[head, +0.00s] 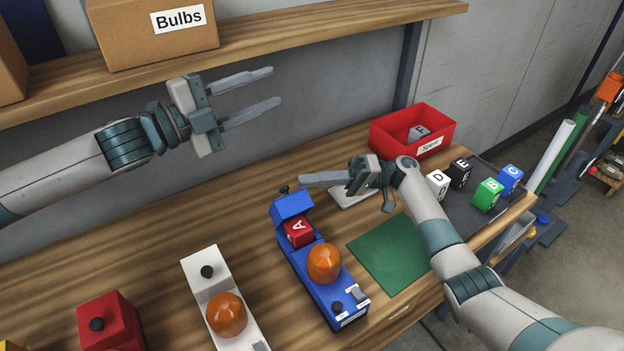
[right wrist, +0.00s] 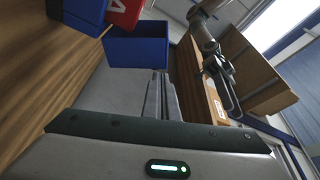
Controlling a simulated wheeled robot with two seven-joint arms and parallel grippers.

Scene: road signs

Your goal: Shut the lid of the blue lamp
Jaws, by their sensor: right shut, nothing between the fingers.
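The blue lamp (head: 327,291) stands on the workbench with an orange dome. Its lid (head: 291,206) stands open at the back end, with a black knob on its far side. A red cube marked A (head: 298,232) sits in the uncovered compartment. In the right wrist view the lid (right wrist: 138,51) shows ahead of the fingers, and the red cube (right wrist: 125,10) is partly cut off. My right gripper (head: 303,180) is shut and empty, its fingertips just behind and above the lid; contact is unclear. My left gripper (head: 276,86) is open and empty, in front of the shelf.
A white lamp (head: 197,265) and a red lamp (head: 110,320) stand to the left. A green mat (head: 390,252) lies to the right. A red bin (head: 390,133) and several lettered cubes are at the far right. The shelf (head: 300,38) overhangs the back.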

